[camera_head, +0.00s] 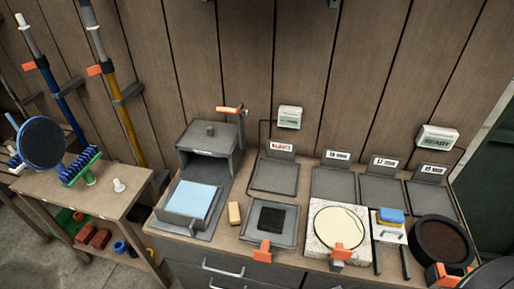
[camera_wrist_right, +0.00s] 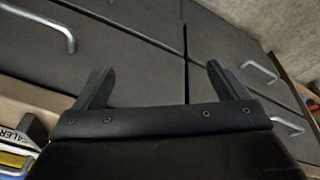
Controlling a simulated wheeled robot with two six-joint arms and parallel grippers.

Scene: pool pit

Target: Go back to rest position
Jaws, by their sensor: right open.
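My right gripper (camera_wrist_right: 158,70) shows in the right wrist view. Its two dark fingers are wide apart with nothing between them. Beyond it are the grey drawer fronts (camera_wrist_right: 130,65) of the bench. In the head view a dark rounded shape cuts the lower right corner; I cannot tell if it is part of my right arm. My left gripper is not in view.
The bench (camera_head: 228,238) holds a blue pad (camera_head: 193,200), a tan block (camera_head: 234,213), a black square (camera_head: 272,218), a cream disc (camera_head: 338,228) and a dark round pan (camera_head: 442,243). A side table (camera_head: 110,195) holds brushes. Drawer handles (camera_head: 222,268) stick out.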

